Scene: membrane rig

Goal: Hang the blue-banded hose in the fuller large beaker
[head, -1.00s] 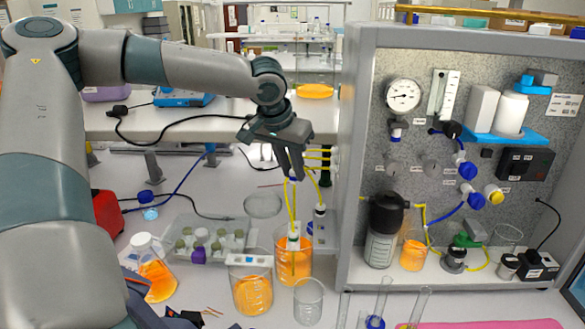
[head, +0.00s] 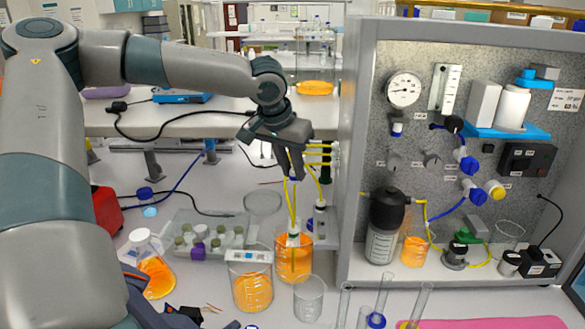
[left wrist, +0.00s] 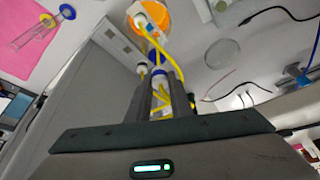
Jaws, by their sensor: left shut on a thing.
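My left gripper (head: 290,160) is shut on a yellow hose (head: 290,196) above the rear large beaker. A blue band (head: 295,177) shows just below the fingertips. The hose runs down into the rear large beaker (head: 306,262), and its lower part appears to stand in the orange liquid. This beaker looks fuller than the front large beaker (head: 251,259), which has a white and blue piece on its rim. In the left wrist view, the yellow hose (left wrist: 159,47) passes between the fingers (left wrist: 163,95) towards the orange beaker (left wrist: 138,9). My right gripper is not in view.
A small empty beaker (head: 308,298) stands in front of the large ones. A white-capped bottle (head: 320,220) is close on the right, beside the rig panel's edge (head: 345,160). A tray of vials (head: 205,240) and an orange flask (head: 155,276) are on the left.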

